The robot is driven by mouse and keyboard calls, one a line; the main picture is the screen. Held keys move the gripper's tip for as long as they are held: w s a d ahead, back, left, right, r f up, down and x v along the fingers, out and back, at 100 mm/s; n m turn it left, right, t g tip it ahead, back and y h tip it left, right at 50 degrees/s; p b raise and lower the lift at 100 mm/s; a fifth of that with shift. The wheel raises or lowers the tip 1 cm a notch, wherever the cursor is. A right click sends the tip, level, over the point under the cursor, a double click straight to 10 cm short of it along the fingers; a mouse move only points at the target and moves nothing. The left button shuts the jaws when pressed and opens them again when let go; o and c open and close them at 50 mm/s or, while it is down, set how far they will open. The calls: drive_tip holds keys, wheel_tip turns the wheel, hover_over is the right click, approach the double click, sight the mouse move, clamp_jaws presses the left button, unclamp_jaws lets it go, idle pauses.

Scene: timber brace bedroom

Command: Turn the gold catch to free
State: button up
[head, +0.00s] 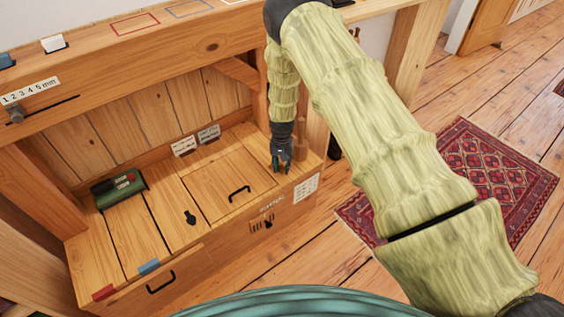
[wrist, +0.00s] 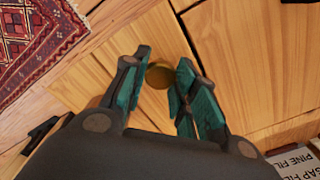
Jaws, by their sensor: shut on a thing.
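The gold catch (wrist: 160,76) is a small round brass-coloured piece on the wooden surface, seen in the wrist view between my fingertips. My gripper (wrist: 161,82) has its teal fingers shut on it, one on each side. In the head view my gripper (head: 281,163) points down at the right end of the wooden chest top (head: 212,180). The catch is hidden by my fingers there, and I cannot make out which way it is turned.
The chest top has a black handle (head: 239,193), a black keyhole-shaped piece (head: 190,217) and a green box (head: 118,190). A timber beam (head: 150,58) runs above. A red rug (head: 476,185) lies on the floor at right.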

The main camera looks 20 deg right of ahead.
sight(282, 167)
drive_tip(key=shift+m+p, duration=0.6)
drive_tip(key=shift+m, duration=1.4)
drive_tip(key=shift+o, duration=0.2)
drive_tip(key=shift+c, duration=0.2)
drive_tip(key=o, duration=1.1)
drive_tip(key=shift+c, duration=0.2)
drive_tip(key=shift+r, duration=0.1)
wheel_tip(282, 167, up, 12)
